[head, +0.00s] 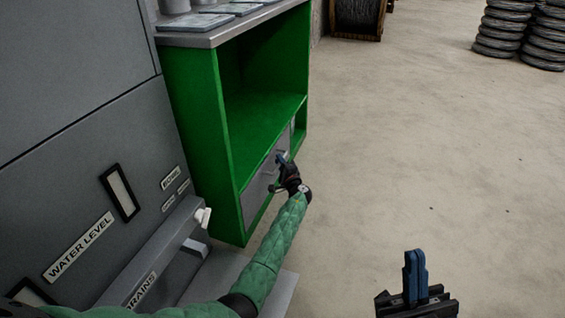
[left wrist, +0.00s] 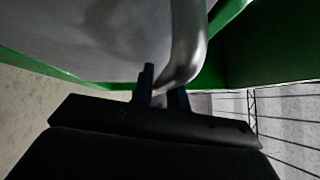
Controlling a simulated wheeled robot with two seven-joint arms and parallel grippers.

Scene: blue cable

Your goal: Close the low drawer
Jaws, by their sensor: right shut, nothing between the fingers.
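The low drawer (head: 262,188) has a grey front and sits under the open shelf of a green cabinet (head: 205,130). In the head view I cannot tell how far it stands out. Its curved silver handle (left wrist: 188,45) fills the upper middle of the left wrist view. My left gripper (head: 281,158) is at the drawer front. In the left wrist view its blue fingers (left wrist: 164,90) stand close together, one on each side of the handle's lower part. My right gripper (head: 415,275) is shut and empty, over bare floor at the bottom right, away from the cabinet.
A grey machine (head: 75,120) with labels and a jutting ledge stands left of the cabinet, beside my left arm. Stacked dark coils (head: 505,30) and a cable spool (head: 357,15) stand far back. The floor (head: 420,140) right of the cabinet is clear.

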